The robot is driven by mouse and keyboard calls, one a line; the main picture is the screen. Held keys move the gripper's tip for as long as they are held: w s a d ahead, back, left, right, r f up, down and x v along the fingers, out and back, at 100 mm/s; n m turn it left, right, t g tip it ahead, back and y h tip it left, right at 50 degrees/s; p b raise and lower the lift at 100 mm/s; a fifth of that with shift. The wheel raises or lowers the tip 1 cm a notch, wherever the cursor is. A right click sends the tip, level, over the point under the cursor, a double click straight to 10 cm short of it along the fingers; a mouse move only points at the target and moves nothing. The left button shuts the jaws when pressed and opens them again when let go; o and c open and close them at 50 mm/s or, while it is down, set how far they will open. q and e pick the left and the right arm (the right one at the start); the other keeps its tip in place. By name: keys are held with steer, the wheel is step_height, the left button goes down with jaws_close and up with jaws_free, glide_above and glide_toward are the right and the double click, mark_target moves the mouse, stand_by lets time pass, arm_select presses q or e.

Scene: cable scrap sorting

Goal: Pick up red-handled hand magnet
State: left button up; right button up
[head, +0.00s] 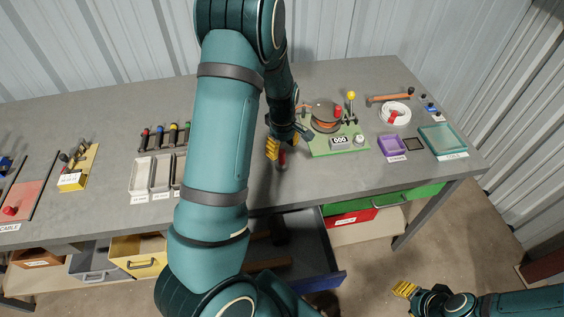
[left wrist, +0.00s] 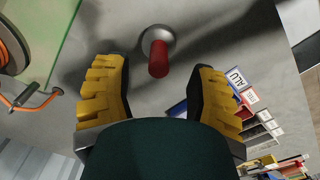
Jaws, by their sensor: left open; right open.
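The hand magnet with a red handle (left wrist: 158,60) and a round silver base (left wrist: 152,36) stands on the grey table in the left wrist view. In the head view its red handle (head: 282,159) shows just below my left gripper (head: 274,148). In the left wrist view my left gripper (left wrist: 157,82) is open, with one yellow finger on each side of the handle in the picture. A gap shows between each finger and the handle. My right gripper (head: 407,289) is at the lower right of the head view, open and empty, off the table's front edge.
A green board (head: 345,147) with a reel and counter stands right of the magnet. A purple tray (head: 391,146) and a teal-rimmed tray (head: 443,138) lie further right. Labelled pale bins (head: 141,174) are left of my arm. An open blue drawer (head: 320,283) juts out below the table.

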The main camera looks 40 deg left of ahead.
mark_target(282, 159)
arm_select(q)
steer(key=shift+w+a+f+b, duration=0.1)
steer(key=shift+f+b, duration=0.05)
steer(key=shift+f, duration=1.4)
steer(key=shift+a+f+b, duration=0.1)
steer(key=shift+f+b, duration=0.05)
steer(key=shift+f, duration=1.4)
steer(key=shift+r, duration=0.1)
jaws_close()
